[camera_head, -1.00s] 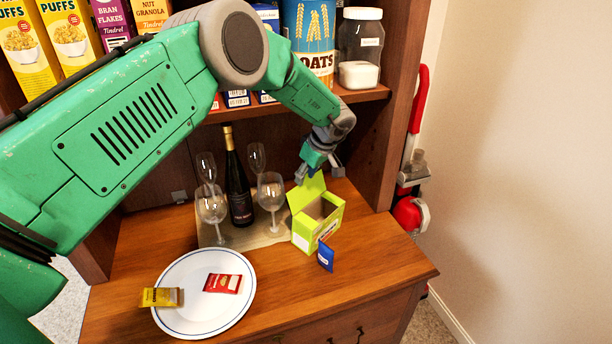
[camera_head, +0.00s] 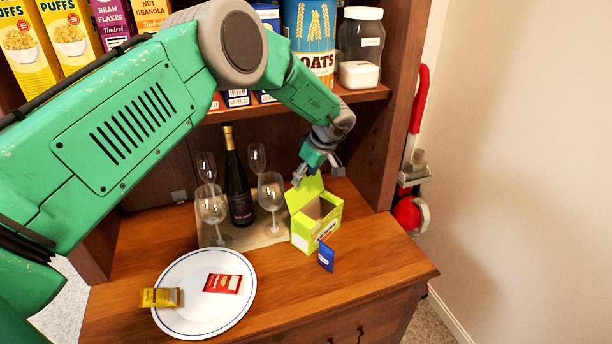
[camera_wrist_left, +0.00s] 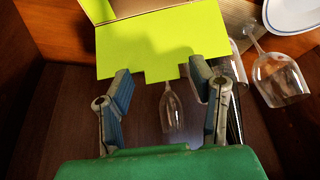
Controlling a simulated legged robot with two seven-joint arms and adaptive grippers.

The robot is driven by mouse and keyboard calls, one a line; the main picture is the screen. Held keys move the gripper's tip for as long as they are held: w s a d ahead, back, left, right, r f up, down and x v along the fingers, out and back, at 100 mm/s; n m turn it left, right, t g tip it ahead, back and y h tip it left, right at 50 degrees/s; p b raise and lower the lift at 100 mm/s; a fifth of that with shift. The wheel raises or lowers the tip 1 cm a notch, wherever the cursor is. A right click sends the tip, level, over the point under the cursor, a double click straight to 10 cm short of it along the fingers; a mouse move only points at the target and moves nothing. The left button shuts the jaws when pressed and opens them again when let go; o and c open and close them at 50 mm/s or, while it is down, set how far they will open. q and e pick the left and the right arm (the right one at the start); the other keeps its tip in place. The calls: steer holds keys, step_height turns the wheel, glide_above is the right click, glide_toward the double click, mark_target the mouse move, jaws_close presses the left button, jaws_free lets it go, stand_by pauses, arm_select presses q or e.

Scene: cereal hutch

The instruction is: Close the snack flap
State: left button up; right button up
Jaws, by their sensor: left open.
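The snack box (camera_head: 318,222) is a lime-green carton standing on the hutch counter, right of the wine glasses. Its flap (camera_head: 303,193) stands up at the box's back left, and the top is open. My left gripper (camera_head: 316,176) is just above and behind the raised flap. In the left wrist view the flap (camera_wrist_left: 160,52) spreads across the top, with its tab reaching down between the fingertips. The left gripper (camera_wrist_left: 159,80) is open there, its fingers apart on either side of the tab; I cannot tell whether they touch it. My right gripper is not in view.
A dark bottle (camera_head: 238,180) and several wine glasses (camera_head: 271,194) stand on a mat left of the box. A blue packet (camera_head: 326,256) is in front of the box. A plate (camera_head: 206,310) holds a red and a yellow packet. The shelf (camera_head: 360,92) is above.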

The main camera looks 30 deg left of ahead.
arm_select(q)
steer(key=v, duration=1.1)
steer(key=shift+r, duration=0.35)
steer(key=shift+d, duration=0.1)
steer(key=p+x, duration=0.1)
steer(key=x, duration=1)
steer(key=shift+w+a+f, duration=0.1)
steer(key=shift+a+f, duration=0.5)
steer(key=shift+c, duration=0.5)
steer(key=shift+d+r, duration=0.1)
steer(key=shift+d, duration=0.1)
jaws_close()
